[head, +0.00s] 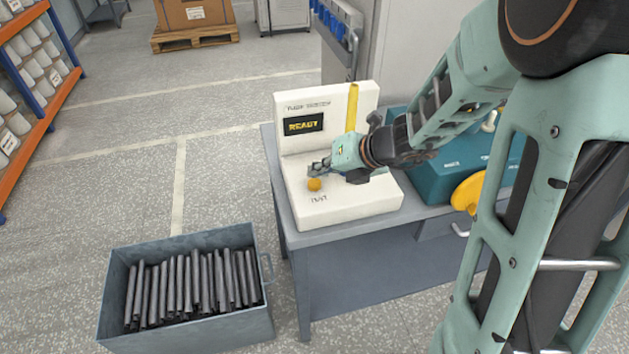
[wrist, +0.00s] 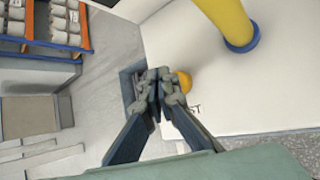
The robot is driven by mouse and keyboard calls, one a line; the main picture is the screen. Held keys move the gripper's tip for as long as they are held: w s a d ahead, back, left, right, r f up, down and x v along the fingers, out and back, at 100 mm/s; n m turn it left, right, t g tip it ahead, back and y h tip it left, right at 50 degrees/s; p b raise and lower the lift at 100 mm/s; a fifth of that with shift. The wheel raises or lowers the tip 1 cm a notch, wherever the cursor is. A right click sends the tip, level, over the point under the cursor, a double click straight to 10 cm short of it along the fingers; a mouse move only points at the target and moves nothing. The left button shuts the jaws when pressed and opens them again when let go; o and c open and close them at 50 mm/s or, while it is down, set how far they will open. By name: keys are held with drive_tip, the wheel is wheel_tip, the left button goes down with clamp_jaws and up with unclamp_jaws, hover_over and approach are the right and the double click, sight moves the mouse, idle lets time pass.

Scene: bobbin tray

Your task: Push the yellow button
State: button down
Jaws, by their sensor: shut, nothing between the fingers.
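The yellow button (head: 314,185) is a small round dome on the flat base of a white tester (head: 350,203), just above printed lettering. In the wrist view the button (wrist: 184,81) shows just right of the fingertips, partly hidden by them. My gripper (head: 314,170) is shut and empty, close to the button on its far side in the head view. In the wrist view my gripper (wrist: 157,84) has its two fingertips together. I cannot tell whether they touch the button.
The tester's upright panel has a screen (head: 303,124) reading READY and a yellow tube (head: 352,105). A teal machine (head: 455,165) stands to the right on the grey bench (head: 350,243). A metal bin (head: 120,262) of dark rods stands on the floor at the left.

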sight(317, 183)
drive_tip(key=shift+f, duration=0.1)
drive_tip(key=shift+f, duration=0.3)
drive_tip(key=shift+f+b, duration=0.6)
drive_tip(key=shift+b, duration=0.15)
idle(0.4)
drive_tip(key=shift+r, duration=0.1)
drive_tip(key=shift+r+p, duration=0.9)
drive_tip(key=shift+p, duration=0.15)
drive_tip(key=shift+r, duration=0.1)
wheel_tip(317, 183, up, 5)
drive_tip(key=p, duration=0.5)
idle(0.5)
